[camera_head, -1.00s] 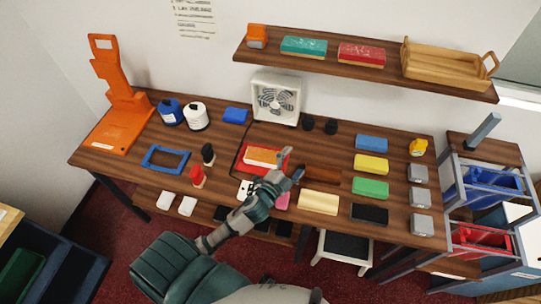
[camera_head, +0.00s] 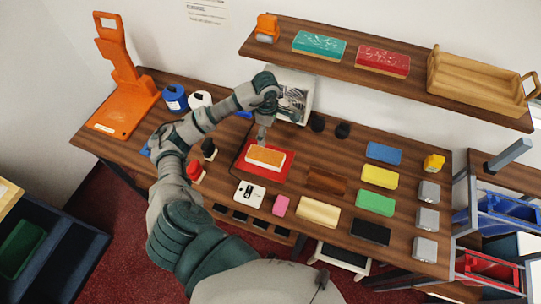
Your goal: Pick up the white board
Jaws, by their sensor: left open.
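A pale cream-white board (camera_head: 317,211) lies flat near the front edge of the brown table, right of the pink block. Another board (camera_head: 265,156), orange on top with whitish edges, lies on a red mat (camera_head: 250,173) in the middle of the table. My left gripper (camera_head: 262,141) points down just above the back edge of the orange-topped board. It is open, with nothing seen between its small fingers; whether it touches that board is unclear. My right gripper is not in view.
A brown board (camera_head: 327,180) lies right of the mat, with blue, yellow, green (camera_head: 375,203) and black (camera_head: 370,231) boards further right. A white device (camera_head: 249,194) and pink block (camera_head: 280,205) lie in front of the mat. The fan (camera_head: 297,103) stands behind my forearm.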

